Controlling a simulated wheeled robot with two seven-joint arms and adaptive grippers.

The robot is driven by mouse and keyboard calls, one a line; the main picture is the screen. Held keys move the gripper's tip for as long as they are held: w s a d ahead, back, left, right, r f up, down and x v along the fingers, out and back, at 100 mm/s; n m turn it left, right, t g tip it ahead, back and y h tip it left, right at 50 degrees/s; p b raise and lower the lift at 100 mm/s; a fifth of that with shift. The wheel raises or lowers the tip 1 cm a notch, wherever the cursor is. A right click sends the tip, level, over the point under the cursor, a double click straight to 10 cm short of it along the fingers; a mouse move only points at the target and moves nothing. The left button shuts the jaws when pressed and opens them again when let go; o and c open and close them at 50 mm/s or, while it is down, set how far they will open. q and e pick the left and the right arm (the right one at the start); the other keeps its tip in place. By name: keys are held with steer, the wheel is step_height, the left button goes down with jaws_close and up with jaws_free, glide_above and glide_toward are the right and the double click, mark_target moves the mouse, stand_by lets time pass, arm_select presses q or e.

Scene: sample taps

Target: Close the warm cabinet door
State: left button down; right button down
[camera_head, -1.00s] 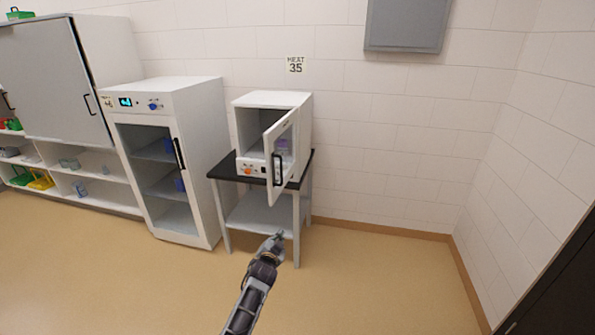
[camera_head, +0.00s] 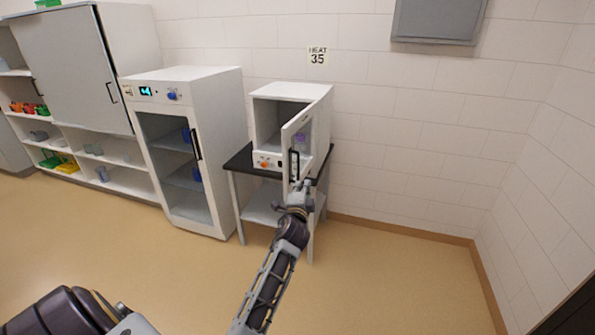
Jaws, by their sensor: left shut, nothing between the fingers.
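The warm cabinet (camera_head: 264,92) is a small white box on a dark-topped stand, below a "HEAT 35" sign. Its door (camera_head: 306,128) stands open, swung out toward me on the right side, with a clear panel and a dark upright handle (camera_head: 294,165). My left gripper (camera_head: 298,189) is shut and empty. In the picture it overlaps the door's lower edge, just below the handle; I cannot tell whether it touches. It hides the door's bottom corner and part of the stand. My right gripper is not in view.
The stand (camera_head: 240,160) has a lower shelf and thin legs. A taller white glass-door cabinet (camera_head: 218,120) stands close on the left, with shelving (camera_head: 130,180) beyond it. A grey wall box (camera_head: 435,20) hangs at upper right. Floor (camera_head: 400,275) on the right is clear.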

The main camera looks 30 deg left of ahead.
arm_select(q)
steer(key=shift+a+f+m, duration=0.2)
steer(key=shift+m, duration=0.9)
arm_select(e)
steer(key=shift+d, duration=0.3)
arm_select(q)
steer(key=shift+s, duration=0.1)
